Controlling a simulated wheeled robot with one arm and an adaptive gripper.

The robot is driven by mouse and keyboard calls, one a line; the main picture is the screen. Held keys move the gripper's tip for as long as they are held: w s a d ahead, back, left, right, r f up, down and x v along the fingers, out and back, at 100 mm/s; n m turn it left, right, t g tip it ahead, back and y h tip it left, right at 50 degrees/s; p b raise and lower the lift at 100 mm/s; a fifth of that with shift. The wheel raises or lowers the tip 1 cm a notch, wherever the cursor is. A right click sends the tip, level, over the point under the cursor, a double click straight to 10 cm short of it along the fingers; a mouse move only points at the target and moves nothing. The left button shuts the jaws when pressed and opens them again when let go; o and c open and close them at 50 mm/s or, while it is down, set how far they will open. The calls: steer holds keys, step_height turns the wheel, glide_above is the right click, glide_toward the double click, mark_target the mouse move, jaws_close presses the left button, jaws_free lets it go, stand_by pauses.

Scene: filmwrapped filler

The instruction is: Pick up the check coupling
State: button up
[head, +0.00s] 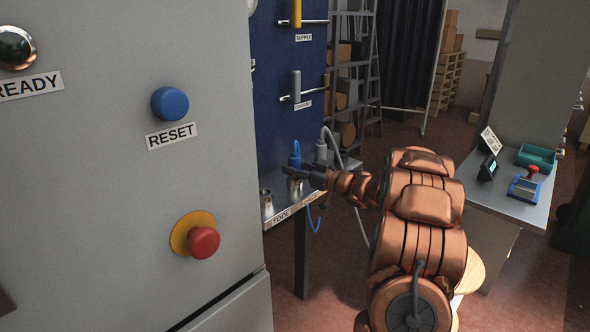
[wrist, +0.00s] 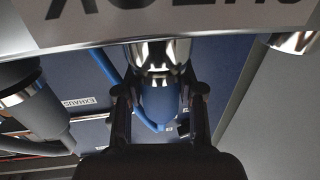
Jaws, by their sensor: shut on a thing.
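A blue coupling (head: 295,155) with a blue hose stands at the small metal shelf in the head view. In the wrist view the blue coupling (wrist: 158,98) sits between my two fingers, against a shiny metal collar. My gripper (head: 288,171) is shut on it from the right; in the wrist view my gripper (wrist: 160,105) has one dark finger on each side. A silver cup (head: 295,190) shows just below it. I cannot tell whether the coupling is still seated in the cup. No readable label names it as the check coupling.
A second, empty-looking silver cup (head: 267,204) stands on the shelf (head: 285,215) beside a TOOL label. A grey coupling (head: 321,151) with a grey hose is close behind my gripper. The grey cabinet (head: 130,230) with buttons is at left; a bench (head: 460,190) is at right.

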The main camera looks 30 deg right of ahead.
jaws_close()
steer(key=shift+r, duration=0.1)
